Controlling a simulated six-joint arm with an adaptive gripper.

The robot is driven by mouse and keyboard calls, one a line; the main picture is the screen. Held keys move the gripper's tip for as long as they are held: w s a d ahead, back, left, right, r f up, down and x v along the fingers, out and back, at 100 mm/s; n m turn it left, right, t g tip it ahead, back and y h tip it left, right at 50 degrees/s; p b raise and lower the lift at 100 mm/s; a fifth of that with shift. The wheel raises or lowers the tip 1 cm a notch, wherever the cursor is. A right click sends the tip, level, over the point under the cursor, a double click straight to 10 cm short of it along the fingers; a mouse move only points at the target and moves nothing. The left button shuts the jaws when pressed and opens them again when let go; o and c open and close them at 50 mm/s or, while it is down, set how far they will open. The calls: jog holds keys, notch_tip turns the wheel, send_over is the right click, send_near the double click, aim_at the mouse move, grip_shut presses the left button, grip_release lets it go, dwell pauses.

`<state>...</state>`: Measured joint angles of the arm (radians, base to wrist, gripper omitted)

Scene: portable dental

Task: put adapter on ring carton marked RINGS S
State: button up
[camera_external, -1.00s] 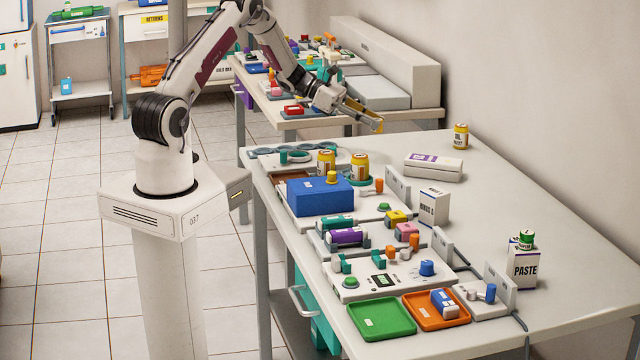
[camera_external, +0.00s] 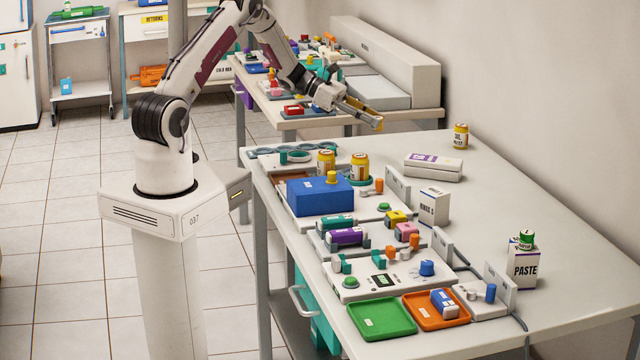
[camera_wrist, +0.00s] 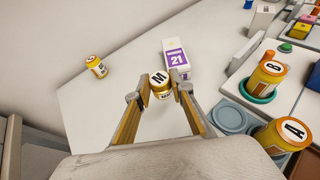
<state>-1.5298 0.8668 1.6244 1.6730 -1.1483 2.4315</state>
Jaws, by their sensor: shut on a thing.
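My gripper (camera_external: 374,120) is in the air beyond the far end of the near table, to the left of the white boxes. In the wrist view, my gripper (camera_wrist: 161,90) is shut on a small yellow piece with a white top marked M (camera_wrist: 160,88). The piece looks jar-like, and I cannot tell for sure that it is the adapter. The ring carton (camera_external: 434,206) is a small upright white box behind the device row. Its small lettering seems to read RINGS S. It seems to show at the top right of the wrist view (camera_wrist: 263,17).
A white box with a purple label (camera_external: 433,168) lies on the table, marked 21 in the wrist view (camera_wrist: 178,58). A yellow jar (camera_external: 460,136) stands behind it. Two yellow jars (camera_external: 360,166) stand by a blue box (camera_external: 318,195). The PASTE carton (camera_external: 522,268) carries a green-topped jar.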

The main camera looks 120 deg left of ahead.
jog(key=w+d+f+m+h, duration=0.15)
jog(key=w+d, duration=0.35)
jog(key=w, duration=0.5)
notch_tip(320, 180, up, 10)
jog(key=m+g+h, duration=0.7)
jog(key=m+h, duration=0.5)
send_over(435, 189)
jog(key=shift+s+r, duration=0.1)
jog(key=shift+r, duration=0.1)
jog(key=shift+f, duration=0.15)
jog(key=shift+f, duration=3)
jog(key=shift+f, duration=0.15)
